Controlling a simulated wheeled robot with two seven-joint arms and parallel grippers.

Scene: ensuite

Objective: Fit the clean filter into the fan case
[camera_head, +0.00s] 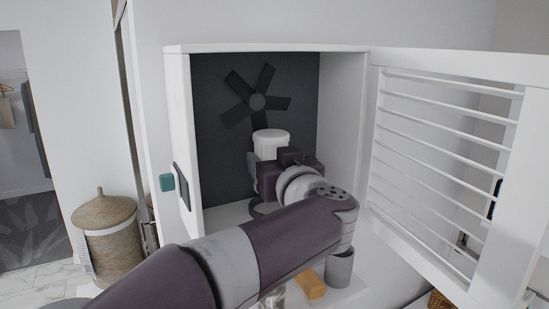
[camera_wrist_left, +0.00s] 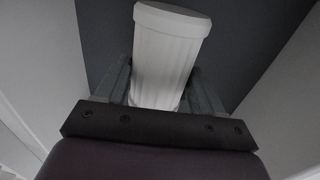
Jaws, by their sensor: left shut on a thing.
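The clean filter (camera_head: 270,142) is a white ribbed cylinder. My left gripper (camera_wrist_left: 160,85) is shut on it, one finger on each side, and it stands up beyond the fingertips in the left wrist view (camera_wrist_left: 168,50). The fan case (camera_head: 181,130) is a white open-fronted box with a dark back panel and a dark fan (camera_head: 257,102) on that panel. My left arm reaches into the case, and the filter is inside it, below the fan. A dark ring (camera_head: 262,209) on the case floor is partly hidden by my arm. My right gripper is not seen.
The white slatted door (camera_head: 450,135) stands open at the right. A grey cup (camera_head: 339,268) and an orange-tan block (camera_head: 309,283) sit on a white surface below the case. A wicker basket (camera_head: 107,232) stands at the left.

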